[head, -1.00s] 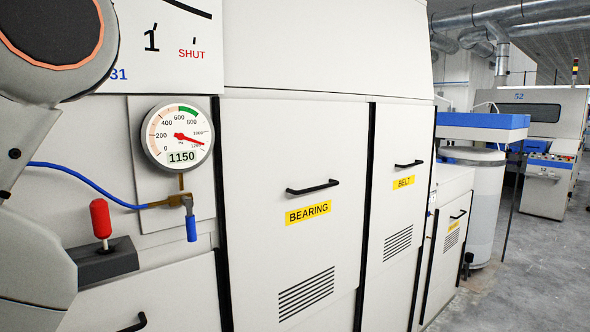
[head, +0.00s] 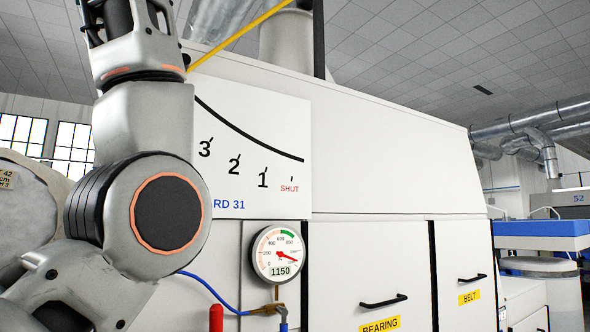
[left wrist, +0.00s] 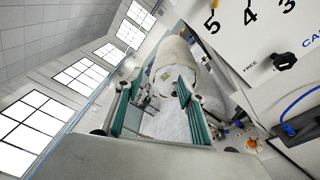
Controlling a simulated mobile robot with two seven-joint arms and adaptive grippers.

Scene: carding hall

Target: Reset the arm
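My left arm rises on the left of the head view, with a jointed grey link in front of the machine. Its hand end is cut off at the top edge. In the left wrist view my left gripper (left wrist: 157,90) has its two green-padded fingers wide apart with nothing held between them. Beyond the fingers is a large pale roll (left wrist: 176,60), apart from them as far as I can tell; a pale roll also shows at the left of the head view (head: 22,210). My right gripper is in neither view.
The white machine's scale panel (head: 255,140) and gauge (head: 279,254), reading 1150, stand right beside my arm. A red handle (head: 216,318) and blue hose (head: 205,283) are below. A yellow bar (head: 240,37) slants above. A black knob (left wrist: 283,62) shows near FREE.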

